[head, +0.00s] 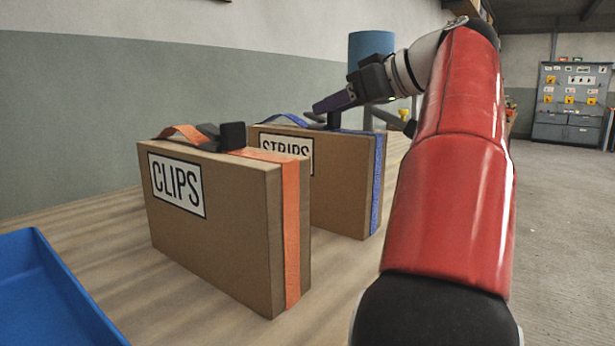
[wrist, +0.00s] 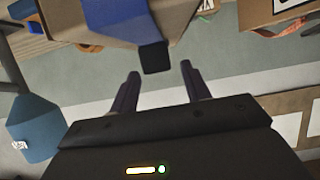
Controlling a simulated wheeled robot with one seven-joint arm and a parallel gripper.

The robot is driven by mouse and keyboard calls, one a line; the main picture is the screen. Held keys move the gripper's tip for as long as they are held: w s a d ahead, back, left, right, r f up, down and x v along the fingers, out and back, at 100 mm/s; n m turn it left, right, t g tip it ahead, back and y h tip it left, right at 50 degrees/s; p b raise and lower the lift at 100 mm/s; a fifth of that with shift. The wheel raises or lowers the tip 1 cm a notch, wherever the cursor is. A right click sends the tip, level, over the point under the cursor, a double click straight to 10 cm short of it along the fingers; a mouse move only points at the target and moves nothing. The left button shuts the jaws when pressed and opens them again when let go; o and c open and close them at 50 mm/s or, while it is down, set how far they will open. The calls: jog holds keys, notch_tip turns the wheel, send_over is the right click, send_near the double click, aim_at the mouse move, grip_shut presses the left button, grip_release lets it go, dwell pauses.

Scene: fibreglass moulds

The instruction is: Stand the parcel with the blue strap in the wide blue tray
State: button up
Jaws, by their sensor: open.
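The parcel with the blue strap (head: 340,187) is a brown box labelled STRIPS. It stands upright on the wooden surface, partly hidden behind the CLIPS parcel. In the wrist view its blue strap (wrist: 116,20) and a dark block on the strap (wrist: 154,57) show near the top. My gripper (head: 324,104) is over this parcel's top, with its purple fingers apart. In the wrist view the gripper (wrist: 160,70) is open and empty, and the dark block lies just ahead between the fingertips. A blue tray (head: 50,300) shows only in part at the lower left.
The CLIPS parcel (head: 215,225), with an orange strap (head: 291,235), stands upright in front, between the blue tray and the STRIPS parcel. Bare wooden surface (head: 110,240) lies left of it. A blue cylinder (head: 370,45) stands behind my gripper.

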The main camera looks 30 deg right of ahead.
jog(key=x, duration=0.4)
jog(key=shift+w+f+b, duration=0.2)
jog(key=shift+w+b, duration=0.05)
jog(key=shift+b, duration=0.1)
grip_shut()
jog(key=shift+r, duration=0.1)
